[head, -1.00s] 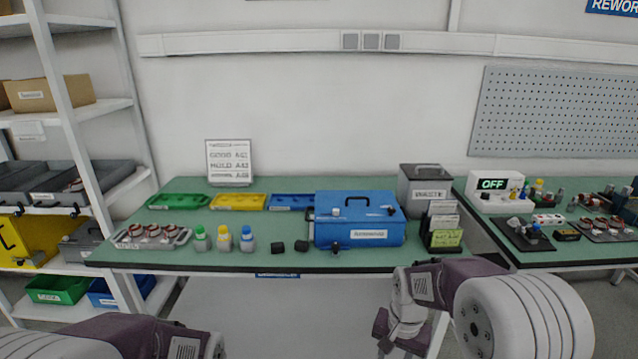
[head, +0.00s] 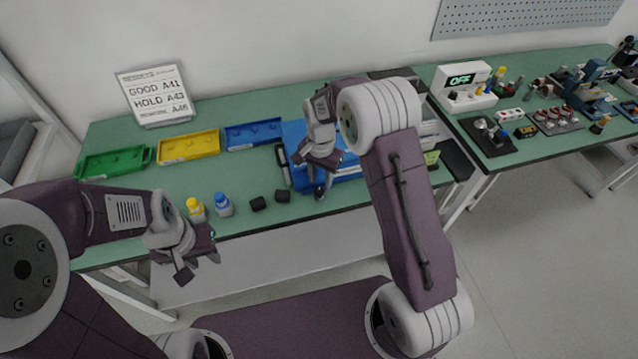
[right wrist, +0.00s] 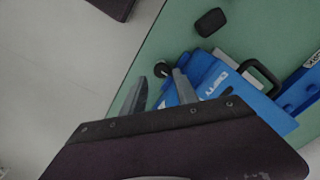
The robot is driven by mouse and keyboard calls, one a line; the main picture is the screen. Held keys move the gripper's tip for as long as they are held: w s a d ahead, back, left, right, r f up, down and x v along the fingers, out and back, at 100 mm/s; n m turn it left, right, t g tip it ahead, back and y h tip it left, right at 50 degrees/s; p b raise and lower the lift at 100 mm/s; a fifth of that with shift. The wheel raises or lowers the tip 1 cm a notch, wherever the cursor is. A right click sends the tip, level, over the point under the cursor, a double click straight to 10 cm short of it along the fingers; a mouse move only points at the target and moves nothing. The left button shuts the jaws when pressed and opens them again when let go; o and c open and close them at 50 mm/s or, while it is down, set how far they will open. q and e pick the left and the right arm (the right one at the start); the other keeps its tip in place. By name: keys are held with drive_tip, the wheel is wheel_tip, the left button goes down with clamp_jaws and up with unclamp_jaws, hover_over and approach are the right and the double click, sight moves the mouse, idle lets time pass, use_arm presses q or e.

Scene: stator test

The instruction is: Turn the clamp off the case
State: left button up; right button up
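The blue case (head: 293,132) stands on the green bench and is largely hidden behind my right arm in the head view. In the right wrist view the case (right wrist: 200,68) shows its black handle and a white label. A small dark knob, apparently the clamp (right wrist: 161,70), is at the case's front edge near the bench edge; it also shows in the head view (head: 319,191). My right gripper (right wrist: 161,90) is open, with its fingers apart and pointing toward the knob, not visibly gripping it. My left gripper (head: 199,267) looks open and empty in front of the bench.
Green (head: 113,163), yellow (head: 188,146) and blue (head: 252,134) trays lie behind. A second bench (head: 490,150) with devices is at right.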

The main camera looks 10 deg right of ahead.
sight(320, 190)
drive_tip(key=f, duration=0.3)
drive_tip(key=shift+w+a+f, duration=0.1)
drive_tip(key=shift+w+f, duration=0.05)
drive_tip(key=shift+w, duration=0.1)
drive_tip(key=shift+f, duration=0.4)
drive_tip(key=shift+s+f, duration=0.1)
drive_tip(key=shift+s, duration=0.05)
clamp_jaws()
use_arm(q)
drive_tip(key=shift+w, duration=0.2)
